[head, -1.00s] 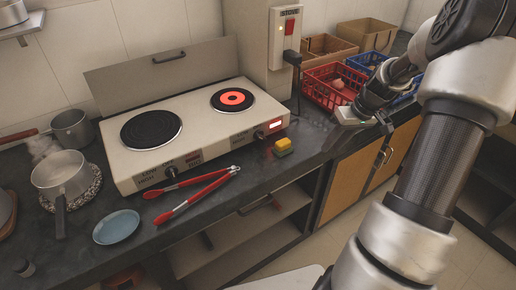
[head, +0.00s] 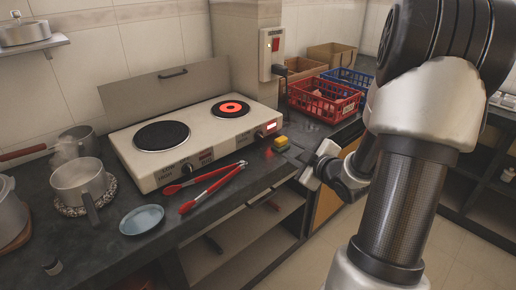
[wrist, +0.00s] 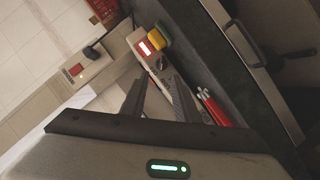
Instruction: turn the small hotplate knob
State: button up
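The white two-burner hotplate (head: 215,130) stands on the dark counter, its small right burner (head: 231,109) glowing red. The small knob (head: 259,135) is on its front at the right, beside a lit red switch (head: 271,126). In the wrist view the knob (wrist: 161,63) shows as a dark spot near the lit switch (wrist: 145,47), beyond the fingertips. My gripper (wrist: 158,88) is open and empty, its two dark fingers apart. In the head view my gripper end (head: 318,165) is in front of the counter edge, right of the hotplate and apart from it; its fingers are not clear there.
A yellow sponge (head: 281,142) lies just right of the knob. Red tongs (head: 210,184) lie in front of the hotplate. A blue plate (head: 142,219), a pot (head: 80,183) and a larger knob (head: 187,168) are to the left. A red basket (head: 322,99) stands at the right.

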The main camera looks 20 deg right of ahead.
jog(key=a, duration=0.1)
jog(key=b, duration=0.3)
send_near(262, 137)
jog(key=shift+y, duration=0.4)
jog(key=x, duration=0.8)
jog(key=shift+d, duration=0.2)
jog(key=shift+c, duration=0.4)
grip_shut()
